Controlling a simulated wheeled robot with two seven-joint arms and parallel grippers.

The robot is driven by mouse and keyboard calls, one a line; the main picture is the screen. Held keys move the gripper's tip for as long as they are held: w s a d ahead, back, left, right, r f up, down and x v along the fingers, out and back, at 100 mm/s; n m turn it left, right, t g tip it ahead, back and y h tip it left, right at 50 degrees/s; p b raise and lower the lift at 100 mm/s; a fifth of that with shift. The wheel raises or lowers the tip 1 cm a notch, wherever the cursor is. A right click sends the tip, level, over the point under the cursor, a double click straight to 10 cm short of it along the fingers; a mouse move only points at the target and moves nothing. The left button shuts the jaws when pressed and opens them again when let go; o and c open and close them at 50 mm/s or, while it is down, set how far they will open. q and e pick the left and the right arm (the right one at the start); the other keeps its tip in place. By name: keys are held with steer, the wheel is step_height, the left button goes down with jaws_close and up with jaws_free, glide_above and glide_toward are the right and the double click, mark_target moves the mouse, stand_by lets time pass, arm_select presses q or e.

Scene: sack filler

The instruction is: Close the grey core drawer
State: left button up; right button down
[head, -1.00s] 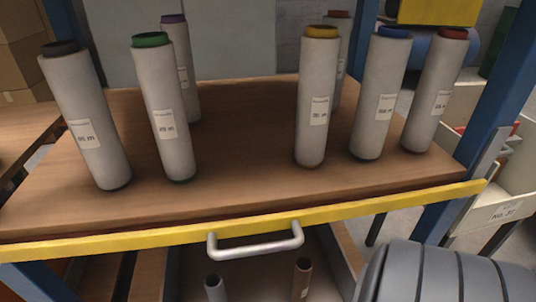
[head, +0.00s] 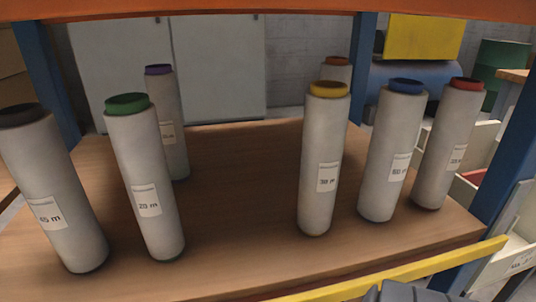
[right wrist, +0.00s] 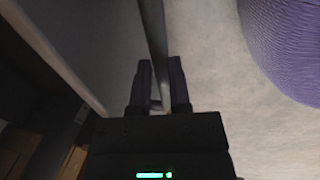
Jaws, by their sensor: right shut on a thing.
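In the right wrist view my right gripper (right wrist: 163,85) is shut on a thin grey bar (right wrist: 155,40), which looks like the drawer's handle. The bar runs up and away between the two dark fingers. A grey panel (right wrist: 75,40) stands left of the bar and looks like the front of the grey core drawer. How far the drawer stands open cannot be told. In the head view the drawer and its handle are below the picture. My left gripper is in neither current view.
A brown shelf board (head: 245,200) with a yellow front edge (head: 440,262) carries several upright grey rolls with coloured ends, such as the yellow-ended roll (head: 325,160). Blue posts stand at the sides. A purple rounded thing (right wrist: 290,40) is right of my gripper above a pale floor (right wrist: 220,100).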

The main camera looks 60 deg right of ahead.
steer(key=shift+w+d, duration=0.25)
steer(key=c, duration=0.6)
jaws_free()
arm_select(q)
steer(key=w+r+t+p, duration=0.1)
steer(key=w+r+p, duration=0.2)
steer(key=r+p, duration=0.4)
steer(key=shift+r+p, duration=0.25)
steer(key=shift+p, duration=0.7)
arm_select(e)
steer(key=r, duration=0.3)
steer(key=s+a+r, duration=0.1)
steer(key=r, duration=0.5)
steer(key=shift+s+a+r, duration=0.15)
steer(key=shift+a+r, duration=0.1)
steer(key=shift+r, duration=0.1)
